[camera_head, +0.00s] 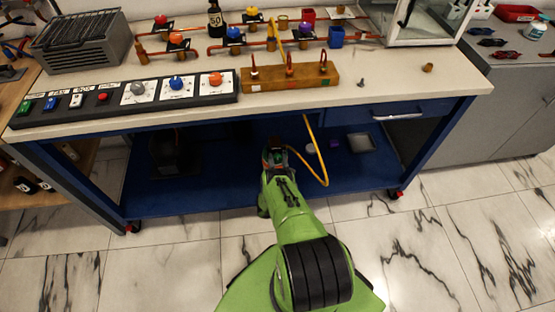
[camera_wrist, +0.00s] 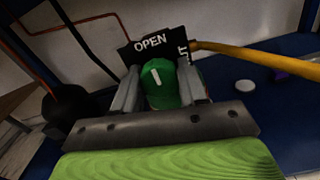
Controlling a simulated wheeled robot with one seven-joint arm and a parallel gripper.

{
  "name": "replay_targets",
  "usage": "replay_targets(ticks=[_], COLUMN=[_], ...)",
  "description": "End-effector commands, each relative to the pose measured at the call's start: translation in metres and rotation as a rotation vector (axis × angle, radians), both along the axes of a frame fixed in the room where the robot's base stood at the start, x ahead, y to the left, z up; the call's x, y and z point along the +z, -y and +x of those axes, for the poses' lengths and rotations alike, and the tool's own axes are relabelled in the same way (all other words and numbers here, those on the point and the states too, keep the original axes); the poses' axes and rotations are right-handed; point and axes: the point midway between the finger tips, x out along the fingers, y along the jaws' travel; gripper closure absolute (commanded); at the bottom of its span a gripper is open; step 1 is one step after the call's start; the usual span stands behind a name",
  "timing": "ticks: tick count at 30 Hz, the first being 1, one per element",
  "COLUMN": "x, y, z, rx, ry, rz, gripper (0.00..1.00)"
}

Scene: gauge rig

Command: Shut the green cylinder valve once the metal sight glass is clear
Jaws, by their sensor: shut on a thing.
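The green cylinder valve knob (camera_wrist: 158,84) sits between the two fingers of my gripper (camera_wrist: 160,92) in the wrist view. The fingers are shut on it from both sides. A white line on the knob points up, slightly left, toward the word OPEN on a black plate (camera_wrist: 150,41). A second label at the plate's right side ends in "UT" and is partly hidden. In the head view my gripper (camera_head: 276,150) reaches under the bench, and the valve is too small to tell there. I cannot make out which fitting on the bench is the metal sight glass, or whether it is clear.
A yellow hose (camera_wrist: 255,58) runs right from the valve; it also shows in the head view (camera_head: 318,150), rising to the bench. A blue lower shelf (camera_head: 225,185) lies under the bench (camera_head: 440,75). A control panel (camera_head: 120,100) with knobs and a wooden block (camera_head: 290,78) stand on top.

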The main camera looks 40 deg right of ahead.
Motion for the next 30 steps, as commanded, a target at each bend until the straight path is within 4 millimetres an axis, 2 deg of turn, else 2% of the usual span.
replay_targets(ticks=[8,14,30], x=[0.0005,0.001,0.0013], y=[0.0001,0.0001,0.0001], z=[0.0,0.0001,0.0], rx=[0.0,0.0,0.0], ry=[0.018,0.075,0.352], rz=[0.026,0.11,0.515], gripper=[0.88,0.88,0.88])
